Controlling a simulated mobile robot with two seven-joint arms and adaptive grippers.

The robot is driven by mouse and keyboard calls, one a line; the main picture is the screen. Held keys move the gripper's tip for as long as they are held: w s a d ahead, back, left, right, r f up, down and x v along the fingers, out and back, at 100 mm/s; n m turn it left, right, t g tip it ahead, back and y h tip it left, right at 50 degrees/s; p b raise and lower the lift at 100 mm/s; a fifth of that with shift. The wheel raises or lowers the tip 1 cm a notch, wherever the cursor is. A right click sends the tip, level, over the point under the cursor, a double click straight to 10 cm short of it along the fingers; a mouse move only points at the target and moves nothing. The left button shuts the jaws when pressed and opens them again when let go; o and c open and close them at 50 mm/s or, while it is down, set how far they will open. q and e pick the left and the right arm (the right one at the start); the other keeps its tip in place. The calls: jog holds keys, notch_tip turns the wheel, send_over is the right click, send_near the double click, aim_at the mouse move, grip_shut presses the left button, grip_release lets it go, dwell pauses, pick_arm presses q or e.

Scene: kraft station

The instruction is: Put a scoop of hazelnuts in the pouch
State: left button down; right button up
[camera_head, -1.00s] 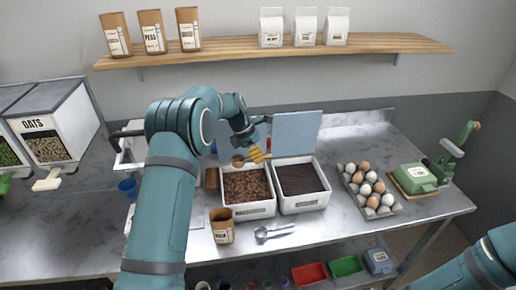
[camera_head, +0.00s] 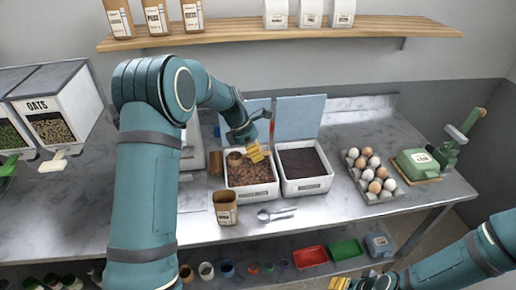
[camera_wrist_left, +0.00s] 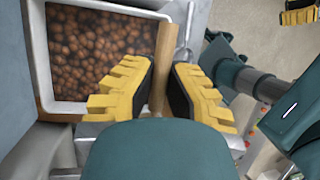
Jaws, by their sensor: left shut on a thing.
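My left gripper (camera_head: 257,152) is shut on the wooden handle of a scoop (camera_head: 235,158). The scoop's round bowl is above the back left part of the white bin of hazelnuts (camera_head: 252,176). In the left wrist view the yellow fingers (camera_wrist_left: 160,100) clasp the handle (camera_wrist_left: 165,70), beside the bin's rim, with hazelnuts (camera_wrist_left: 95,45) in view; the bowl's contents cannot be made out. The open kraft pouch (camera_head: 226,210) stands upright on the counter in front of the bin. My right gripper (camera_head: 352,284) is partly in view at the bottom edge, its opening unclear.
A bin of dark contents (camera_head: 303,165) stands right of the hazelnuts. A metal spoon (camera_head: 276,214) lies beside the pouch. An egg tray (camera_head: 371,176) and green scale-like device (camera_head: 418,164) are farther right. A wooden shelf (camera_head: 230,37) with bags runs above.

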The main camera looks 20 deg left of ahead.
pick_arm(q)
jog(key=s+r+m+t+h+b, duration=0.1)
jog(key=s+m+t+h+b, duration=0.3)
jog(key=s+t+b, duration=0.9)
jog(key=shift+s+r+t+h+b, duration=0.35)
jog(key=shift+h+b, duration=0.45)
jog(key=shift+b, duration=4.2)
jog(key=shift+s, duration=0.1)
